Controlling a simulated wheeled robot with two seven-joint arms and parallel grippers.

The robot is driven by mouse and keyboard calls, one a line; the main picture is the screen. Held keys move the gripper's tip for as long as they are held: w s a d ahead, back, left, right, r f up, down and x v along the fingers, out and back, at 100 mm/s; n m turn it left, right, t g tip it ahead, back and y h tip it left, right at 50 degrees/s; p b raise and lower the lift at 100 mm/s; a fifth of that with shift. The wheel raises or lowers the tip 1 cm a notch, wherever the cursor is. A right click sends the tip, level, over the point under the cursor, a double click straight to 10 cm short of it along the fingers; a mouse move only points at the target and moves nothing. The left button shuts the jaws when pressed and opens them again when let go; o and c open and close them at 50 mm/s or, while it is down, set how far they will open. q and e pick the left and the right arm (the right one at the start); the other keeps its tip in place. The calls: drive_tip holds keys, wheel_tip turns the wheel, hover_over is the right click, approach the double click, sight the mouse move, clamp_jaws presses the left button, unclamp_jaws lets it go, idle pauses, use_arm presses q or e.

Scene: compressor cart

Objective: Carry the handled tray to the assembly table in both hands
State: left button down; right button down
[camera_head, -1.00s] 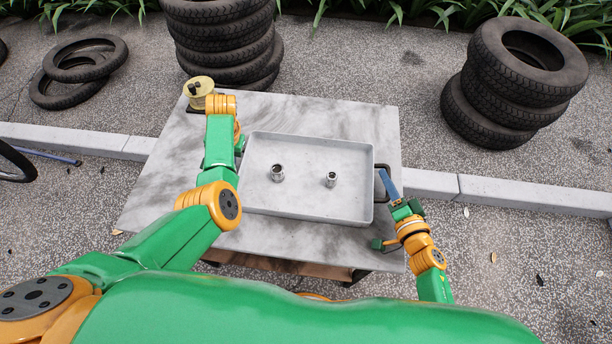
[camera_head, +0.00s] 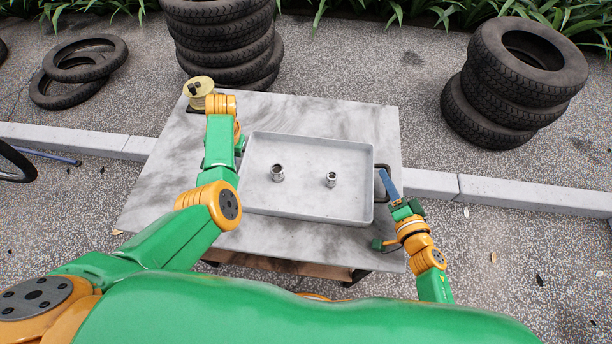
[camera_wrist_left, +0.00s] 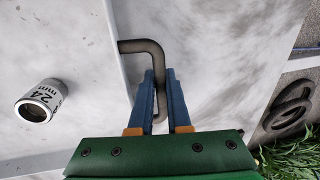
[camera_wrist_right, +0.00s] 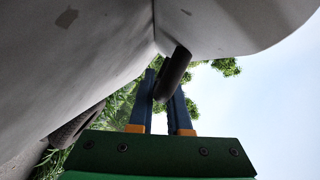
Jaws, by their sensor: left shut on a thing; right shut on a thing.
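The pale grey handled tray (camera_head: 310,205) is over the marbled tabletop (camera_head: 165,190) in the head view; I cannot tell whether it touches it. Two metal sockets stand in it, a left one (camera_head: 277,173) and a right one (camera_head: 331,180). The left socket, marked 24 mm, also shows in the left wrist view (camera_wrist_left: 40,100). My left gripper (camera_wrist_left: 160,88) is shut on the tray's dark bent left handle (camera_wrist_left: 150,47). My right gripper (camera_head: 385,178) is shut on the right handle (camera_wrist_right: 175,68) at the tray's right end. My left arm hides the left handle in the head view.
A yellowish spool-like object (camera_head: 199,92) sits at the table's back left corner. Tyre stacks stand behind the table, at the left (camera_head: 222,40) and right (camera_head: 515,80). A pale kerb (camera_head: 535,195) runs across behind the table. Open paving lies to the right.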

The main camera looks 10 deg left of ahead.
use_arm(q)
drive_tip(key=shift+r, duration=0.1)
use_arm(e)
drive_tip(key=shift+r, duration=0.1)
idle(0.4)
